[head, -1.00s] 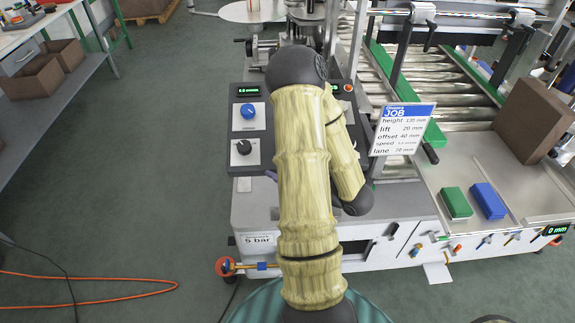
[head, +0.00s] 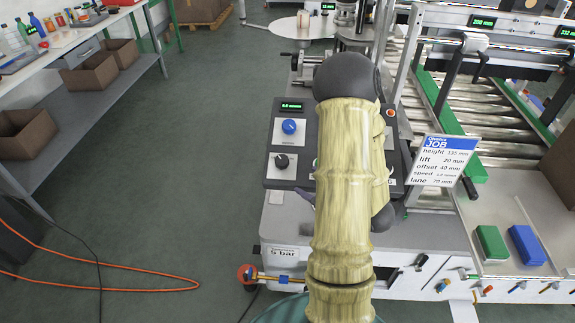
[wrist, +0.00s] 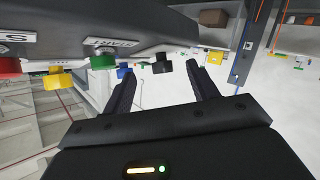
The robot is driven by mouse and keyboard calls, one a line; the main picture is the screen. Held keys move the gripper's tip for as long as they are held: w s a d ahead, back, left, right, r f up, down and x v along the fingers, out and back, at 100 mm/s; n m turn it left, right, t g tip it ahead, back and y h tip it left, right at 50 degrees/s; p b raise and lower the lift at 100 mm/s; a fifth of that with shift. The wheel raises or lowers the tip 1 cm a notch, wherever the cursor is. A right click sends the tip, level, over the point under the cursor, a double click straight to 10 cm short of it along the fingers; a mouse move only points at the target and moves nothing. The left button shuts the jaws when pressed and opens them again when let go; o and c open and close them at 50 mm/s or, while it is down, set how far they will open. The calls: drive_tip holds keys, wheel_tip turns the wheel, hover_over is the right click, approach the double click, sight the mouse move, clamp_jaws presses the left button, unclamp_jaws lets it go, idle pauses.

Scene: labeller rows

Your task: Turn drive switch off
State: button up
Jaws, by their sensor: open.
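The control panel (head: 297,143) shows in the head view, partly hidden by my arm. A blue knob (head: 289,126) and a black knob (head: 282,161) are visible on its left part. I cannot tell which control is the drive switch.
A JOB card (head: 443,160) stands right of my arm. Green (head: 491,243) and blue (head: 526,245) blocks lie on the machine's right bed. An orange hose (head: 120,288) crosses the floor at left.

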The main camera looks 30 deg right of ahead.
drive_tip(key=w+g+h, duration=0.1)
drive_tip(key=w+a+h, duration=0.1)
drive_tip(key=w, duration=0.1)
drive_tip(key=shift+f+m+g, duration=0.2)
drive_tip(key=shift+m+g, duration=0.2)
drive_tip(key=shift+w+a+m+g+h, duration=0.35)
drive_tip(key=shift+a+m+g+h, duration=0.1)
drive_tip(key=shift+g+h, duration=0.2)
drive_tip(key=shift+a+r+m+g+h, duration=0.2)
drive_tip(key=shift+a+m+g+h, duration=0.05)
drive_tip(key=shift+a+g, duration=0.15)
drive_tip(key=s+a+r+m+g, duration=0.2)
drive_tip(key=s+a+g, duration=0.2)
drive_tip(key=a, duration=0.4)
drive_tip(key=s+a+r+m+g, duration=0.1)
drive_tip(key=s+a+m+g, duration=0.1)
drive_tip(key=s+a, duration=0.5)
drive_tip(key=shift+a+r+g, duration=0.35)
drive_tip(key=shift+a+g, duration=0.05)
drive_tip(key=shift+g, duration=0.45)
drive_tip(key=shift+s, duration=0.1)
drive_tip(key=shift+c, duration=0.5)
